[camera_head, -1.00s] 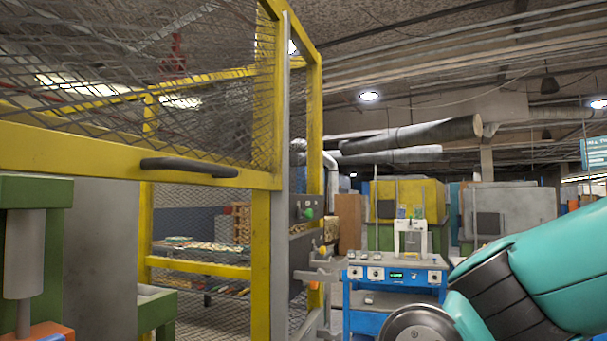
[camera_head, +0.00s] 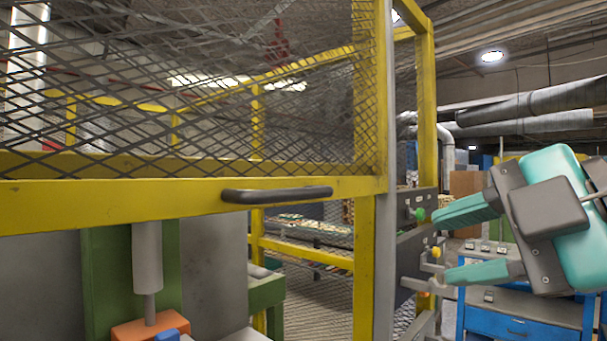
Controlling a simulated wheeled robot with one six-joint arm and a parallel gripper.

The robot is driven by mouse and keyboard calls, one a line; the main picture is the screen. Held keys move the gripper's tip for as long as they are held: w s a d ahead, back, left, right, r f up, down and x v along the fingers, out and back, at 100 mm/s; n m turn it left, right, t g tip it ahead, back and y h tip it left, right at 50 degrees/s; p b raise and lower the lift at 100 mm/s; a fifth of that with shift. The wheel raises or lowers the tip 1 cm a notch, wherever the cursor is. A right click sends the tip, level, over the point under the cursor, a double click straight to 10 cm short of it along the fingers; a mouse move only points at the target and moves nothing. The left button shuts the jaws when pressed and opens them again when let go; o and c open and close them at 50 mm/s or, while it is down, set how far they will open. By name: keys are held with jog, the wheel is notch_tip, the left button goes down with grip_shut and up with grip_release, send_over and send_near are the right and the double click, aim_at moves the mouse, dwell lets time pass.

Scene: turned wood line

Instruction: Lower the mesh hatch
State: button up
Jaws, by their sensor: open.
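The mesh hatch (camera_head: 110,203) is a yellow frame with wire mesh above its bottom bar. It is raised, and the space under the bar is open. A dark bar handle (camera_head: 276,194) is fixed on the bottom bar, left of the yellow corner post. My gripper (camera_head: 452,243) is at the right, with two teal fingers spread wide apart and pointing left. It is open and empty. It is well to the right of the handle and apart from it in the picture. The fingers overlap the view of the control panel; contact cannot be told.
A grey control panel (camera_head: 410,240) with a green and a yellow button is on the cage's right post. Under the hatch are a green machine frame with a grey cylinder (camera_head: 147,258) and an orange block (camera_head: 146,329). A blue bench (camera_head: 500,318) stands at the right behind my gripper.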

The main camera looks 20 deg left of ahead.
aim_at(304, 193)
notch_tip(304, 193, up, 7)
jog(key=a+n+y, duration=0.2)
jog(key=n, duration=0.3)
jog(key=p+x, duration=0.4)
jog(key=x, duration=0.4)
jog(key=p+x, duration=0.4)
jog(key=x, duration=0.4)
jog(key=shift+w+r, duration=0.15)
jog(key=shift+r, duration=0.05)
jog(key=shift+w+a+f, duration=0.15)
jog(key=shift+a+f, duration=0.05)
jog(key=shift+a, duration=0.2)
jog(key=shift+c, duration=0.3)
grip_shut()
